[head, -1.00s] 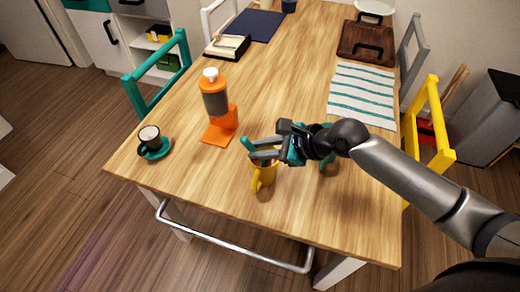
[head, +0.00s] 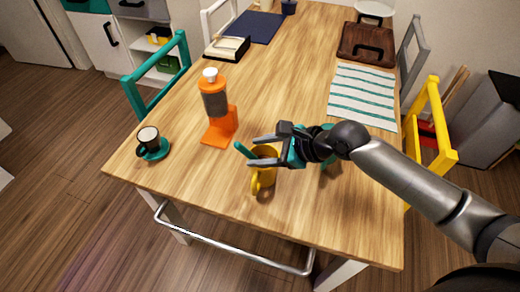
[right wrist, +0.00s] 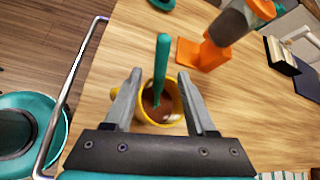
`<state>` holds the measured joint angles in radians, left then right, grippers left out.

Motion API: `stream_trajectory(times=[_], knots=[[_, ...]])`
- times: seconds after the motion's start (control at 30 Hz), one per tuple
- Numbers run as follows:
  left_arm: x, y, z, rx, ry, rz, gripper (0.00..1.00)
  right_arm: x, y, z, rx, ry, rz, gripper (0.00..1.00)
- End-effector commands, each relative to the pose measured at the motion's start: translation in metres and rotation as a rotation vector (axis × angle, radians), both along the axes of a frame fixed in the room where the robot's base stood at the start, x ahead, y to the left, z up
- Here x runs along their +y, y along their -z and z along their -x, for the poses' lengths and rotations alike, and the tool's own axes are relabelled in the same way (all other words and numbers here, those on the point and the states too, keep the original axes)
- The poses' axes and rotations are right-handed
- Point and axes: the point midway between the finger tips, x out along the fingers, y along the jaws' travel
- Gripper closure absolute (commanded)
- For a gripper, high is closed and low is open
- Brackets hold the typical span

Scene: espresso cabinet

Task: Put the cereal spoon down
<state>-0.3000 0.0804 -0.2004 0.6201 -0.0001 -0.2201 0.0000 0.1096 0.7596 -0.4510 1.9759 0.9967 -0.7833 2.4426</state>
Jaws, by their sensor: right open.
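The cereal spoon (head: 243,150) has a teal handle and leans in a yellow mug (head: 262,180), its handle sticking up past the rim. In the right wrist view the spoon (right wrist: 162,62) stands in the mug (right wrist: 173,119), which holds something brown; the spoon's lower end is hidden there. My right gripper (head: 254,153) is open above the mug. In the right wrist view its fingers (right wrist: 160,75) are spread on either side of the spoon, with clear gaps. My left gripper is not in view.
An orange dispenser (head: 218,113) stands left of the mug. A black cup on a teal saucer (head: 155,155) is near the table's left edge. The table's middle is clear.

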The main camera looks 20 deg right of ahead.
Motion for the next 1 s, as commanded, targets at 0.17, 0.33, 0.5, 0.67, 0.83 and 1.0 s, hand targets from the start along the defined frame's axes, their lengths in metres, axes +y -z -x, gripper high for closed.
stream_trajectory(times=[0.17, 0.33, 0.5, 0.67, 0.83, 1.0], knots=[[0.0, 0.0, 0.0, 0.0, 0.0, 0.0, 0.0, 0.0, 0.0, 0.0, 0.0, 0.0, 0.0, 0.44], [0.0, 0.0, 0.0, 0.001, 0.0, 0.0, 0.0, 0.0, 0.0, 0.0, 0.0, 0.0, 0.0, 0.44], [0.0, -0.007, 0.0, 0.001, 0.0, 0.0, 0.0, -0.007, -0.001, 0.007, 0.006, 0.002, 0.001, 0.44], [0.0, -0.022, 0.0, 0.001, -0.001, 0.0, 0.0, -0.026, -0.002, 0.023, 0.007, 0.001, 0.003, 0.44], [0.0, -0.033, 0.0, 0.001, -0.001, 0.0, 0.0, -0.044, -0.001, 0.041, 0.007, 0.001, 0.003, 0.44], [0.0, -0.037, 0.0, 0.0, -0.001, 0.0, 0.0, -0.057, 0.0, 0.052, 0.003, 0.0, 0.002, 0.44]])
